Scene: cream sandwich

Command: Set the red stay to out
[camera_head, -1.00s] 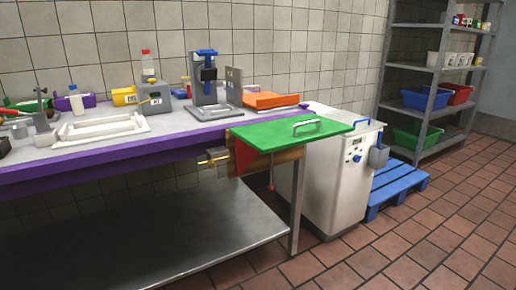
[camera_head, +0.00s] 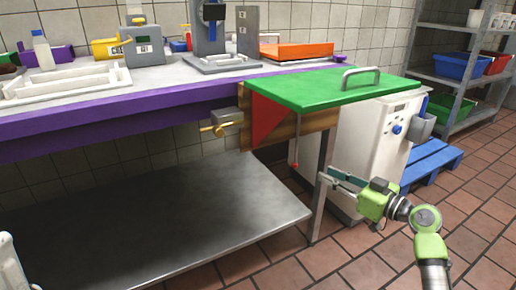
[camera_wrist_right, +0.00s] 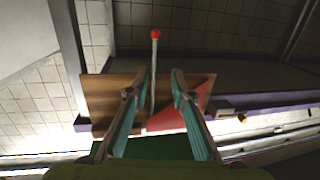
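A red triangular stay (camera_head: 270,122) sits under the green flap (camera_head: 325,88) against a wooden board (camera_head: 315,124). It also shows in the right wrist view (camera_wrist_right: 182,118), beside the wooden board (camera_wrist_right: 108,92). A thin rod with a red ball end (camera_head: 294,165) hangs below the flap. In the right wrist view, the red ball (camera_wrist_right: 155,34) appears beyond my fingertips, with the rod between the fingers in the picture. My right gripper (camera_head: 331,176) is open and empty, below the flap near the table leg. Its fingers (camera_wrist_right: 152,84) are apart. My left gripper is not in view.
A steel lower shelf (camera_head: 160,215) is bare. A blue pallet (camera_head: 430,160) lies farther right.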

